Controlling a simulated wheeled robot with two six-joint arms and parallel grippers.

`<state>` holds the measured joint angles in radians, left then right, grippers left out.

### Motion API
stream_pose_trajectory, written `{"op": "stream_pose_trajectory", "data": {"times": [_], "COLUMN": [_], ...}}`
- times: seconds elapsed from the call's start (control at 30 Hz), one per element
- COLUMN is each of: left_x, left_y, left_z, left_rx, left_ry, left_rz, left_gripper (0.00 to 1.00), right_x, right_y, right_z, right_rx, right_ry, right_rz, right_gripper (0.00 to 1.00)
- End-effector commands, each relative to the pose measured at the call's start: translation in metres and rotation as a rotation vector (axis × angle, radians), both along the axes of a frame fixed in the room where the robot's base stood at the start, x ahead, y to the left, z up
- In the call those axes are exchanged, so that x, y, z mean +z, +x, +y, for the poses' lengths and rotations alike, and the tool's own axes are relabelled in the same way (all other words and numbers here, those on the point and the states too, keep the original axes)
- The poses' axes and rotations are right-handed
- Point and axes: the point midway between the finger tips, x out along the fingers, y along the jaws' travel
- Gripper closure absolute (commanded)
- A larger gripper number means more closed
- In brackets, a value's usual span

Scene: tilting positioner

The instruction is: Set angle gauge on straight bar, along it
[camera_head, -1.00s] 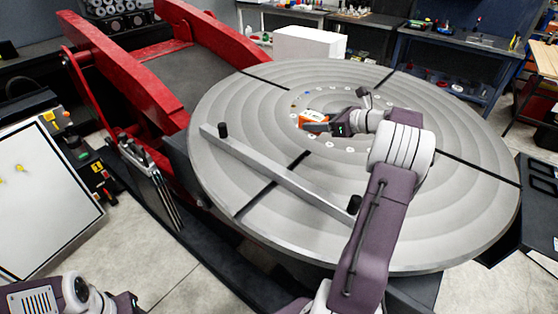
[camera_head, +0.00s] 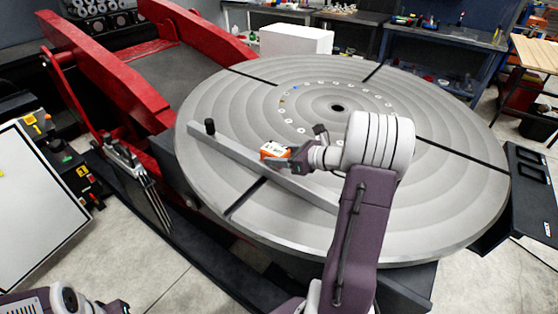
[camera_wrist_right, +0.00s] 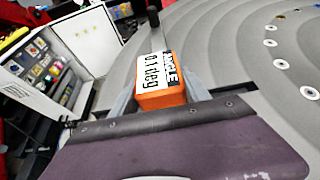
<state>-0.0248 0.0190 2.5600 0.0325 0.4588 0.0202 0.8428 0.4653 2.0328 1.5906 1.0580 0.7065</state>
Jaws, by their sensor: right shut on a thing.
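The angle gauge (camera_head: 274,150) is a small orange block with a white label. My right gripper (camera_head: 284,161) is shut on it, and the gauge also shows between the fingers in the right wrist view (camera_wrist_right: 161,82). The straight bar (camera_head: 235,148) is a long grey bar lying across the near left part of the round table. In the head view the gauge overlaps the bar's middle; whether it touches the bar I cannot tell. My right arm hides the bar's near right end. Part of my left arm shows at the bottom left, but its gripper does not.
The large grey round table (camera_head: 440,185) has dark slots and a ring of small holes. A black knob (camera_head: 210,127) stands at the bar's far left end. Red frame arms (camera_head: 105,70) rise behind on the left. The table's right side is clear.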

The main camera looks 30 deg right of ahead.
Motion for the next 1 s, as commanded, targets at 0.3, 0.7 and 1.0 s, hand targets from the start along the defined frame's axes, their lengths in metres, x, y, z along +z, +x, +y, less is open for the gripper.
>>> {"op": "stream_pose_trajectory", "data": {"times": [0.3,0.7,1.0], "left_x": [-0.003,-0.010,-0.010], "left_y": [0.000,0.000,0.000], "left_z": [0.000,0.000,0.000], "left_rx": [0.000,0.000,0.000], "left_ry": [0.000,0.000,0.000], "left_rz": [0.000,0.000,0.000], "left_gripper": [0.47,0.47,0.47], "right_x": [-0.017,-0.026,-0.026], "right_y": [0.001,0.000,0.000], "right_z": [-0.001,-0.001,-0.001], "right_rx": [0.000,0.000,0.000], "right_ry": [-0.001,0.000,0.000], "right_rz": [-0.004,-0.001,-0.001], "right_gripper": [1.00,0.35,0.24]}}
